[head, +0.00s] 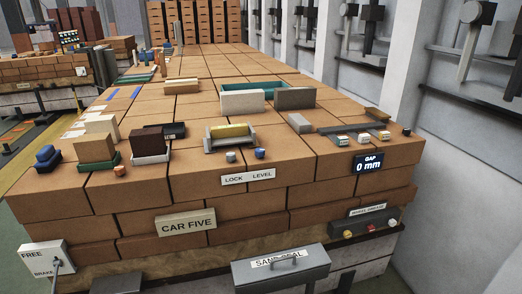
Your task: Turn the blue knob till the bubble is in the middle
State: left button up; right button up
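A small blue knob (260,154) sits near the front edge of the brick stack, just above the "LEVEL" half of a white label (248,177). A grey knob (231,156) stands to its left, above "LOCK". Behind them a grey holder (216,143) carries a yellow bar (229,131), which may be the level. The bubble is too small to make out here. Neither of my grippers is in view.
Brown and cream blocks (95,148) stand left of the holder. A blue object (47,157) lies at the left front corner. A display (367,163) reads "GAP 0 mm" at right. A grey sand seal box (281,268) is below the front edge.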

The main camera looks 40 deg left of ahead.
aim_at(259, 152)
jog(key=u, duration=1.4)
jog(key=i+l, duration=0.1)
